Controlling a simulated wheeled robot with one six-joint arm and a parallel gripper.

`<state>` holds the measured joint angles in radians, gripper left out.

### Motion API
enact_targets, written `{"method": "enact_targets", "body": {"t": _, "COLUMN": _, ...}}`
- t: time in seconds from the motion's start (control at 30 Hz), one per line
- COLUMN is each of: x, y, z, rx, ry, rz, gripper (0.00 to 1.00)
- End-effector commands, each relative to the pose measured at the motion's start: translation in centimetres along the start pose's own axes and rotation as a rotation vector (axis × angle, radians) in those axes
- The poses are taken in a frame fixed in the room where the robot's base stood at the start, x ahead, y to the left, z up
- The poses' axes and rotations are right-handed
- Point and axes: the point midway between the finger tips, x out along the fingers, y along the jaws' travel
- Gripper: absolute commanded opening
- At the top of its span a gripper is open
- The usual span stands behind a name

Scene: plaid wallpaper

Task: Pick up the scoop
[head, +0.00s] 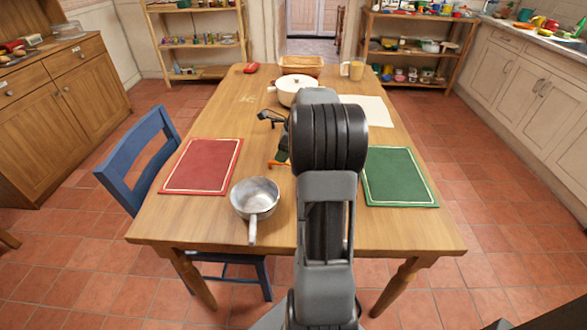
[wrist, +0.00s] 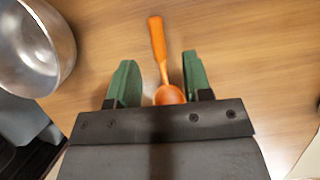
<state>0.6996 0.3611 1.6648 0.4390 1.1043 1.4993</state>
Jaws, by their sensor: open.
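An orange scoop (wrist: 158,45) lies on the wooden table in the wrist view, its handle pointing away and its bowl between my fingers. My gripper (wrist: 156,80) is open, with one green finger on each side of the scoop's bowl and neck. The near part of the bowl is hidden by the gripper body. In the head view a small part of the orange scoop (head: 279,163) shows left of my arm, and my arm hides the rest. I cannot tell the gap between the fingertips and the tabletop.
A metal saucepan (head: 255,197) stands close to the left, also in the wrist view (wrist: 40,45). A red mat (head: 202,166) and a green mat (head: 397,177) flank the middle. A white pot (head: 293,92), basket (head: 301,65) and mug (head: 352,70) stand farther back. A blue chair (head: 137,150) is left.

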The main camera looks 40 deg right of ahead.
Motion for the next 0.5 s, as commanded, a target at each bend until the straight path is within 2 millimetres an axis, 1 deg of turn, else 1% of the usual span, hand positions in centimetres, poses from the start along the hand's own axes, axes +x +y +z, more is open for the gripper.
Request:
{"method": "enact_targets", "body": {"t": 0.17, "x": 1.6, "y": 0.1, "z": -0.1, "rx": 0.000, "ry": 0.000, "rz": 0.003, "gripper": 0.46}}
{"method": "enact_targets", "body": {"t": 0.3, "x": 3.6, "y": 0.2, "z": -0.1, "rx": 0.000, "ry": 0.000, "rz": 0.004, "gripper": 0.46}}
{"method": "enact_targets", "body": {"t": 0.4, "x": 4.8, "y": 0.2, "z": -0.1, "rx": 0.000, "ry": 0.000, "rz": 0.002, "gripper": 0.46}}
{"method": "enact_targets", "body": {"t": 0.5, "x": 5.2, "y": 0.2, "z": 0.0, "rx": 0.000, "ry": 0.000, "rz": 0.001, "gripper": 0.46}}
